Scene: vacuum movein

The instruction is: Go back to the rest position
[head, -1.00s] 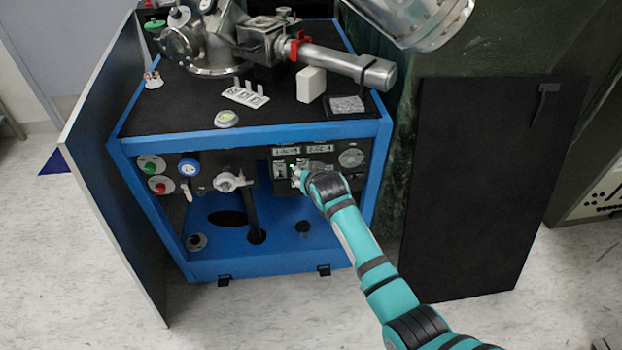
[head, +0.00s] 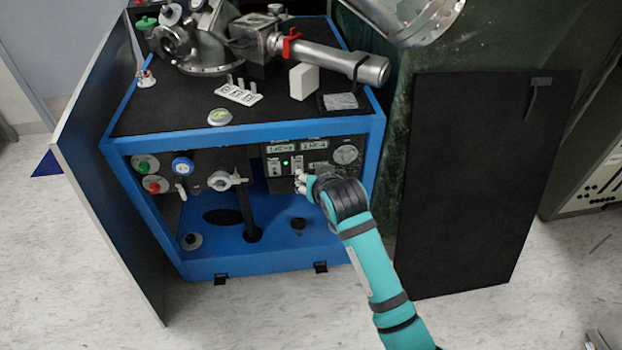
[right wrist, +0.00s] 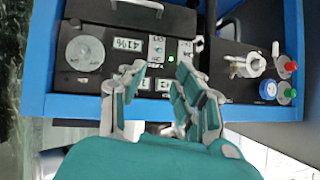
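My right arm reaches in from the lower right of the head view, its gripper (head: 302,184) just in front of the control panel (head: 327,160) of the blue-framed cart (head: 250,128). In the right wrist view the two fingers of the right gripper (right wrist: 159,66) stand apart with nothing between them. My left gripper is not in view.
A tall dark door panel (head: 95,170) stands open at the cart's left. A black panel (head: 475,185) stands at the right. Metal vacuum parts (head: 215,45) sit on the cart top. The pale floor (head: 280,315) in front is clear.

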